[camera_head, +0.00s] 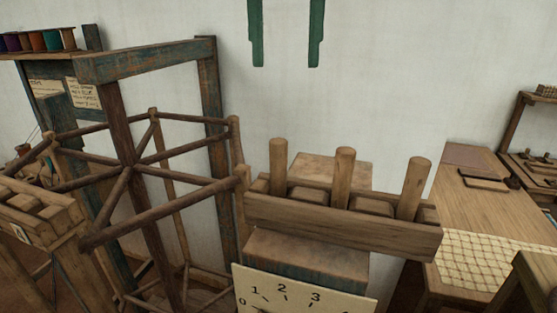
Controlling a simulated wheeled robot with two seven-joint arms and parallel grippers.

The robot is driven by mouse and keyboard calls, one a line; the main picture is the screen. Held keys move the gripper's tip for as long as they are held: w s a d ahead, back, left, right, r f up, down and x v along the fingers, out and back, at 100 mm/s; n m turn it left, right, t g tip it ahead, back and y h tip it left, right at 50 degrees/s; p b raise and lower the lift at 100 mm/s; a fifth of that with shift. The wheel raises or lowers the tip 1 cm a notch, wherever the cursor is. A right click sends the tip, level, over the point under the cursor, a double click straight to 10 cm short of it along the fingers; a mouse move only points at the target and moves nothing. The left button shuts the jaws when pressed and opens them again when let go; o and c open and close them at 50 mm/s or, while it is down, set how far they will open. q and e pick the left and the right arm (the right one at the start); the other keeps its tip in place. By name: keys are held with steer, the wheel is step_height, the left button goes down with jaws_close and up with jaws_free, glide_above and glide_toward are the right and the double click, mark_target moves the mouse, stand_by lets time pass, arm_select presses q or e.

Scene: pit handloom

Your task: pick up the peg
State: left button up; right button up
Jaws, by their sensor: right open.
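Three upright round wooden pegs stand in a wooden trough-like rack in the middle right: a left peg (278,166), a middle peg (343,177) and a right peg (413,188). Their lower ends are hidden by the front board of the rack (340,226). The right peg leans slightly to the right in the picture. The frame does not tell which peg is meant.
A spoked wooden reel (127,165) in a tall frame (140,62) stands close left of the rack. A numbered card (290,290) is below it. A wooden table (475,205) with a checked cloth (490,262) is at right. Bare wall lies behind.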

glide_above(278, 141)
steer(key=f, duration=0.4)
steer(key=d+f, duration=0.1)
steer(key=f, duration=0.2)
steer(key=shift+b, duration=0.4)
steer(key=shift+a+f, duration=0.15)
steer(key=shift+f, duration=0.35)
steer(key=f, duration=0.3)
steer(key=shift+a+f+p, duration=0.25)
steer(key=shift+a+p, duration=0.05)
steer(key=shift+p, duration=0.05)
steer(key=shift+f, duration=0.6)
arm_select(q)
steer(key=shift+s+a+f, duration=0.15)
steer(key=shift+s+a, duration=0.15)
steer(key=shift+s, duration=0.3)
arm_select(e)
jaws_close()
